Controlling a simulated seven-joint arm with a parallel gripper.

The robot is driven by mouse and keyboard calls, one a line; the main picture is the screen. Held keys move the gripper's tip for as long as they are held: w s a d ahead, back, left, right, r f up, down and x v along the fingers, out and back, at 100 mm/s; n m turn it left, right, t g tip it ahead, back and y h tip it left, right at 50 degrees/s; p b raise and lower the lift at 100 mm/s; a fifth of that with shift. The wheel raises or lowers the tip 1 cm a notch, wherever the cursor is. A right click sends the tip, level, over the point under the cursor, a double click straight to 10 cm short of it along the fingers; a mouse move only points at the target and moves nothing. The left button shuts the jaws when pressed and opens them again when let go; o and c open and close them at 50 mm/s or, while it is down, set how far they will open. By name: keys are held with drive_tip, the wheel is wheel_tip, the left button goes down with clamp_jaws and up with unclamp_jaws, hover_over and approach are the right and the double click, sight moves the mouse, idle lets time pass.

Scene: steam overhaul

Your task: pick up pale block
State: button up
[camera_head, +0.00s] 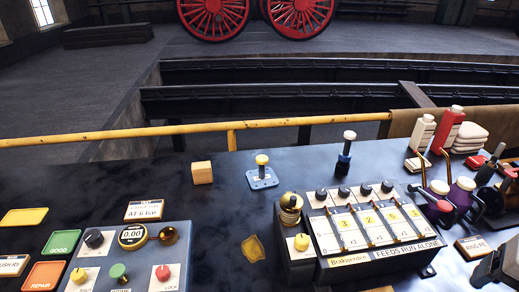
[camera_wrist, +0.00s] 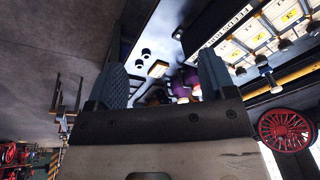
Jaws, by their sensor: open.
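The pale block (camera_head: 202,172), a small yellowish wooden-looking cube, sits on the dark bench top in the head view, left of a blue base plate with a yellow-topped knob. Nothing touches it. My gripper (camera_wrist: 163,76) shows in the wrist view with its two grey fingers wide apart and no block between them. Beyond the fingers are a purple vessel and part of the bench, so my gripper is away from the block. I cannot make out the block in the wrist view.
A blue plate with a knob (camera_head: 262,178) stands right of the block. A feed box (camera_head: 370,232) and a gauge panel (camera_head: 130,262) stand nearer. Purple oil cans (camera_head: 460,193) crowd the right. A yellow rail (camera_head: 180,130) runs behind. Bare bench surrounds the block.

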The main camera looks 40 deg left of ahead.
drive_tip(key=w+a+f+m+g+y, duration=0.1)
drive_tip(key=w+a+g+y, duration=0.1)
drive_tip(key=w+a, duration=0.75)
drive_tip(key=w+a+f+m+g+y, duration=0.15)
drive_tip(key=w+a, duration=0.25)
drive_tip(key=a, duration=1.1)
drive_tip(key=w+a+m+g+y, duration=0.1)
drive_tip(key=w+a+g+y, duration=0.15)
drive_tip(key=w+a, duration=0.7)
drive_tip(key=m+g+y, duration=0.2)
drive_tip(key=m+g, duration=0.2)
drive_tip(key=g, duration=0.2)
approach(205, 164)
drive_tip(key=x, duration=0.3)
drive_tip(key=shift+s+a+f, duration=0.15)
drive_tip(key=shift+s+a, duration=0.05)
drive_tip(key=shift+a, duration=0.1)
drive_tip(key=shift+x, duration=1.3)
